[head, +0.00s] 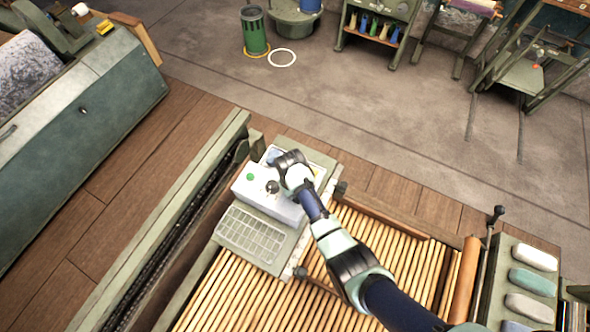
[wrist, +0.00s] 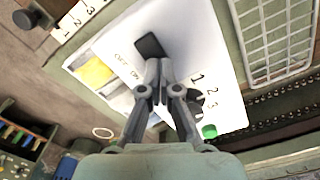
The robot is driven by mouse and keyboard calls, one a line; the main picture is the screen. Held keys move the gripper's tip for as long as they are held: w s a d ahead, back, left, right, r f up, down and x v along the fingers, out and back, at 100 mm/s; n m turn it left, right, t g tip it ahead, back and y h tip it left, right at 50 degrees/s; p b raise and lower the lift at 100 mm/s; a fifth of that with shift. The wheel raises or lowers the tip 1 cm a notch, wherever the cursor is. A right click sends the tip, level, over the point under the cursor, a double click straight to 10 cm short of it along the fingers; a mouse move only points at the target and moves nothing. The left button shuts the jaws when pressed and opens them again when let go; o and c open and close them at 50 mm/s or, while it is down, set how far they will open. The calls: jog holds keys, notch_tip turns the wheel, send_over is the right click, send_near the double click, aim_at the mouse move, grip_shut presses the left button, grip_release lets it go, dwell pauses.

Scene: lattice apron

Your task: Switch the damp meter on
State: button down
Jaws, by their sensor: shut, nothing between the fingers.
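The damp meter (head: 258,199) is a white box on a grey-green stand, left of centre in the head view. In the head view my gripper (head: 287,166) covers the switch.
A pale wire grid (head: 252,235) lies in front of the meter. A slatted wooden bed (head: 225,300) and a roller (head: 463,280) lie to the right and front. A dark rail trough (head: 165,240) runs along the left. Grey floor beyond is mostly clear.

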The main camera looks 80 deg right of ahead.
jog(key=shift+f, duration=0.35)
notch_tip(320, 180, up, 7)
jog(key=p, duration=0.7)
jog(key=shift+r, duration=0.1)
dwell(0.5)
